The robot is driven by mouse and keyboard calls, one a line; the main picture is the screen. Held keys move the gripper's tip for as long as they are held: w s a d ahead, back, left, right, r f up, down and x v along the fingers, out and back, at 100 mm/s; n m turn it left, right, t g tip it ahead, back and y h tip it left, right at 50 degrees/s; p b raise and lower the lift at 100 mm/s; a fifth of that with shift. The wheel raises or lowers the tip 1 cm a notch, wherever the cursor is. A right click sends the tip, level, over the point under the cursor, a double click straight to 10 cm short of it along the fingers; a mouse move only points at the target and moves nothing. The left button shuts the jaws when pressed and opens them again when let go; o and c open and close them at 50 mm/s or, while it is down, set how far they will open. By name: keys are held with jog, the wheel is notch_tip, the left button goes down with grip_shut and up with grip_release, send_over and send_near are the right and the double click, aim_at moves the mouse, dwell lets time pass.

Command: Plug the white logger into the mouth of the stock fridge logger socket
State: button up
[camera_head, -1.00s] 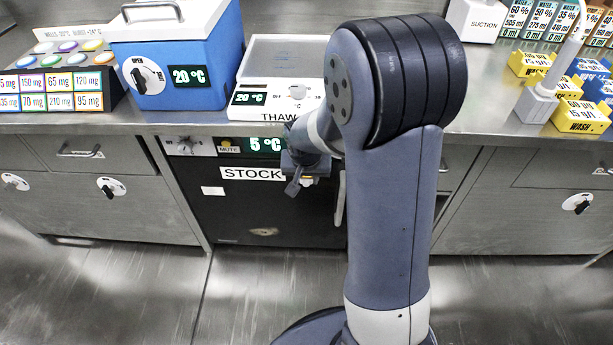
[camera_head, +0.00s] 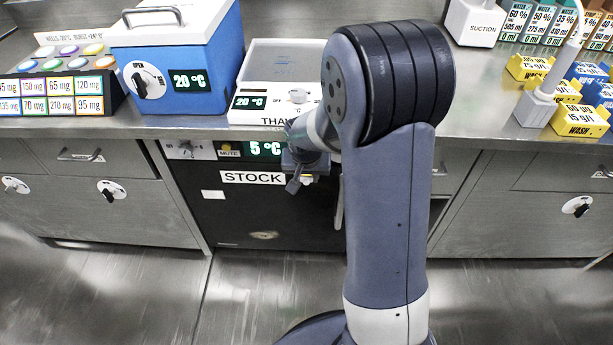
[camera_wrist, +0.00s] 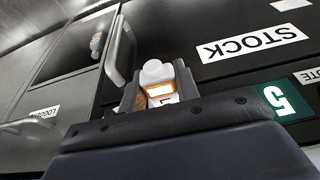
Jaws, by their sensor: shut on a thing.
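The stock fridge (camera_head: 262,212) has a black door with a STOCK label and a green 5 °C display, under the counter. My gripper (camera_head: 303,172) is in front of the fridge's upper right part, by the right end of the label, largely hidden behind my arm. In the wrist view my gripper (camera_wrist: 157,82) is shut on the white logger (camera_wrist: 153,72), whose rounded white end sticks out between the fingers. The black fridge front (camera_wrist: 215,75) lies beyond it. I cannot make out the logger socket's mouth in either view.
A vertical fridge handle (camera_head: 339,200) is just right of my gripper; it shows in the wrist view (camera_wrist: 117,50) too. The thaw box (camera_head: 275,108) and blue cooler (camera_head: 178,65) stand on the counter above. Steel cabinets (camera_head: 110,205) flank the fridge. The floor in front is clear.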

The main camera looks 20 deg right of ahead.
jog(key=shift+w+d, duration=0.1)
jog(key=shift+w, duration=0.3)
jog(key=o, duration=1.1)
jog(key=shift+c, duration=0.2)
jog(key=p+v, duration=0.2)
jog(key=v, duration=0.8)
jog(key=shift+s+r, duration=0.1)
jog(key=shift+r, duration=0.25)
jog(key=b+x, duration=0.2)
jog(key=x, duration=0.9)
jog(key=shift+s+r, duration=0.15)
jog(key=shift+s, duration=0.2)
